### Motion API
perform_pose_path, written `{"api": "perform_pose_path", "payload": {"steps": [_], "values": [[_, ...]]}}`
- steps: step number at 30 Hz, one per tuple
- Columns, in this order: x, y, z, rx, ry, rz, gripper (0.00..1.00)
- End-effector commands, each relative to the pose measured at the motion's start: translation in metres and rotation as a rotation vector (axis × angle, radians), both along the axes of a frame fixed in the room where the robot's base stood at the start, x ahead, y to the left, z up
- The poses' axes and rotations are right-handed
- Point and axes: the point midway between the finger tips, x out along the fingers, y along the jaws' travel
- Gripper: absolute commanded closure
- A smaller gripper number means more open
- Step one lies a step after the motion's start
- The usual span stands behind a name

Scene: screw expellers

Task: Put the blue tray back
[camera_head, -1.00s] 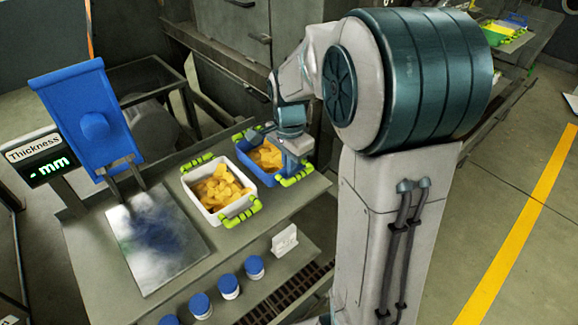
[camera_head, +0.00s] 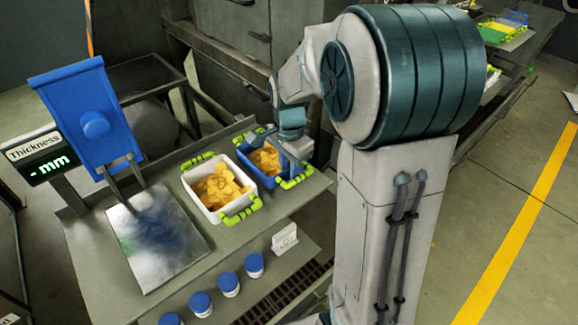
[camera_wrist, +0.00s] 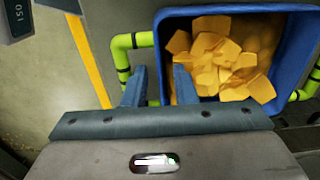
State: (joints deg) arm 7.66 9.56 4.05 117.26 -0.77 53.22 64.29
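The blue tray (camera_head: 273,175), filled with yellow chips, stands on the grey table to the right of a white tray. Its blue rim (camera_wrist: 212,10) and green handles also show in the wrist view. My gripper (camera_wrist: 160,78) is at the tray's handle side. Its two fingers are apart, with one on the handle side and the other over the inside of the tray, and the tray wall shows between them. I cannot tell whether they touch the wall. In the head view my wrist partly hides the tray's right side.
The white tray (camera_head: 205,205) with yellow chips and green handles stands close on the left. A metal plate (camera_head: 130,255) and a blue panel (camera_head: 95,125) with a thickness display (camera_head: 48,168) are farther left. Several blue-lidded jars (camera_head: 229,285) stand on the lower front shelf.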

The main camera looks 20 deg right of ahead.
Motion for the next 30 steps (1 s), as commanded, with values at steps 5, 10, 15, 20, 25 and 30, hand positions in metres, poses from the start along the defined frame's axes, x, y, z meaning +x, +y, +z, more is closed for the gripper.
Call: {"api": "perform_pose_path", "payload": {"steps": [5,10,15,20,25,30], "values": [[0.001,0.0,0.034,-0.001,-0.008,0.001,0.75],[0.001,0.0,0.072,-0.001,-0.007,0.001,0.75],[0.001,0.0,0.101,0.0,-0.004,0.0,0.75],[0.0,0.0,0.116,0.0,-0.004,0.003,0.75],[-0.022,0.005,0.119,-0.008,-0.031,0.132,0.75],[-0.075,0.016,0.109,-0.037,-0.107,0.476,0.75]]}}
